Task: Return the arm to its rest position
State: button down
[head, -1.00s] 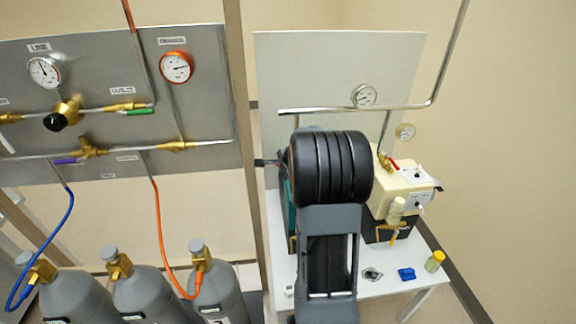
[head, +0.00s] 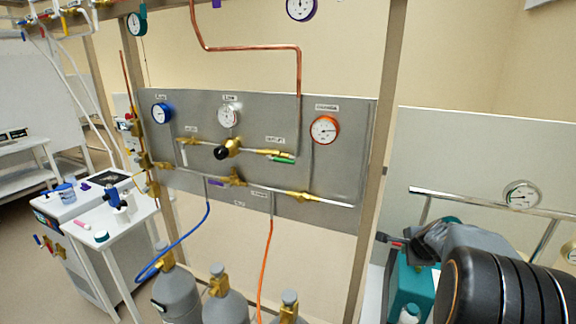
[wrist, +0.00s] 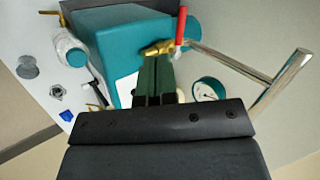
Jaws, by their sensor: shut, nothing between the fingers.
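My arm (head: 500,285) shows at the lower right of the head view, with its black ribbed joint in front and a grey link behind it. The gripper end is not clearly visible there. In the wrist view my gripper (wrist: 155,82) points away from the camera with its dark fingers together and nothing between them. Beyond the fingers is a teal pump (wrist: 120,50) with a pale label. A brass valve with a red handle (wrist: 181,25) is close to the right of the fingertips. I cannot tell whether the fingers touch anything.
A metal pipe (wrist: 280,80) and a gauge (wrist: 208,90) lie right of the fingers. The teal pump (head: 408,290) stands beside my arm. A grey gauge panel (head: 270,205) hangs over gas cylinders (head: 178,295). A white cart (head: 120,222) is at left, with open floor nearby.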

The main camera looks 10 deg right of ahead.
jog(key=s+a+r+n+g+y, duration=0.1)
jog(key=s+a+n, duration=0.7)
jog(key=a+n, duration=0.2)
jog(key=s+a+r+n+g+y, duration=0.1)
jog(key=s+a+r+n+g, duration=0.1)
jog(key=s+a+n, duration=0.7)
jog(key=a+n, duration=0.1)
jog(key=a, duration=0.5)
jog(key=shift+s+a+r+n, duration=0.15)
jog(key=shift+s+r+n, duration=0.1)
jog(key=shift+n, duration=0.15)
